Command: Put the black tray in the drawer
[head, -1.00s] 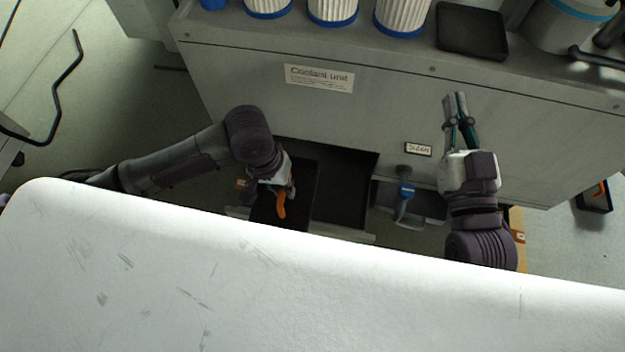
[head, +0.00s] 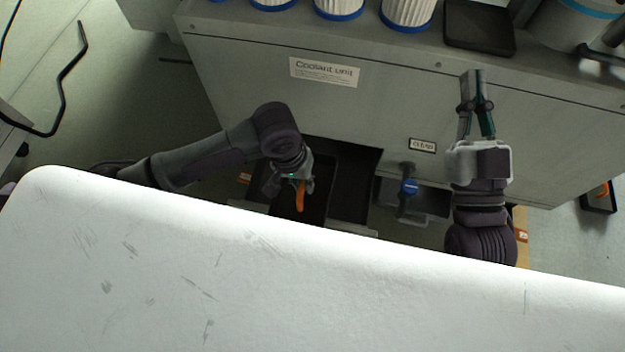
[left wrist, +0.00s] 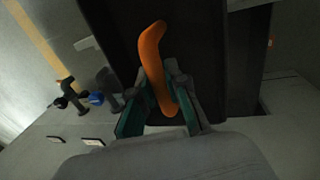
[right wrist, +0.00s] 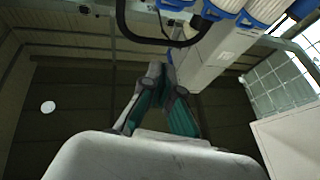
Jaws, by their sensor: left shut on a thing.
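The black tray (head: 318,178) is a dark flat piece over the left part of the open drawer (head: 352,205) in the coolant unit. An orange curved piece (head: 300,196) lies against it; I cannot tell if it is attached.
The coolant unit (head: 270,75) carries white filters (head: 408,10) and another black tray (head: 480,28) on top. A blue-topped fitting (head: 408,188) stands right of the drawer. A black tray with an orange piece (head: 600,197) lies at the right. A white surface (head: 300,290) hides the foreground.

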